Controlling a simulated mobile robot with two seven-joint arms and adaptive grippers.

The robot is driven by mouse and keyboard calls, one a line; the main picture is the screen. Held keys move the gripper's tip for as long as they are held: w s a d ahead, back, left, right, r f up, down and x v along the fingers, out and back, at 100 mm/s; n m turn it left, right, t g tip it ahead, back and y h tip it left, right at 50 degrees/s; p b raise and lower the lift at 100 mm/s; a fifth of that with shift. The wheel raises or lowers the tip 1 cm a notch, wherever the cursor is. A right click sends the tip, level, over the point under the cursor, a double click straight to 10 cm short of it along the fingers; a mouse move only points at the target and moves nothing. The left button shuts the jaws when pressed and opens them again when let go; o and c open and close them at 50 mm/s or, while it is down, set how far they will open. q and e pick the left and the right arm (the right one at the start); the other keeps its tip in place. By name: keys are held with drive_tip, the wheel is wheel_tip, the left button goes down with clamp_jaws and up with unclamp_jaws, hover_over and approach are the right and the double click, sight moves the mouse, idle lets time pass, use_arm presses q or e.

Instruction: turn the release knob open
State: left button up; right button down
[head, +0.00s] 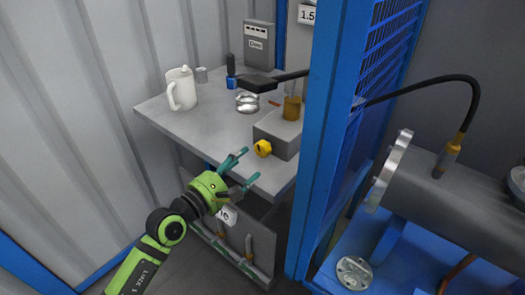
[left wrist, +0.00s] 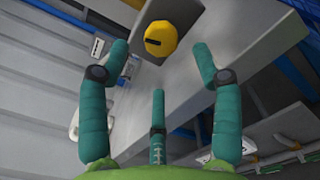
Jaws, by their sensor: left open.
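The release knob (head: 262,148) is a yellow round knob on the front of a grey box (head: 284,132), near the front edge of the grey table. In the left wrist view the knob (left wrist: 160,38) faces me, with a dark slot lying roughly level across it. My left gripper (head: 247,168) is open and empty, just in front of the table edge and below the knob. In the left wrist view its teal fingers (left wrist: 160,75) are spread, with the knob beyond their tips and apart from them. My right gripper is not in view.
A blue post (head: 326,140) stands right of the box. Beyond it lies a grey flanged cylinder (head: 430,195) with a black cable (head: 440,79).

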sight(260, 150)
use_arm(q)
drive_tip(key=x, duration=0.6)
drive_tip(key=shift+w+d, duration=0.15)
drive_tip(key=shift+d, duration=0.05)
drive_tip(key=c, duration=1.1)
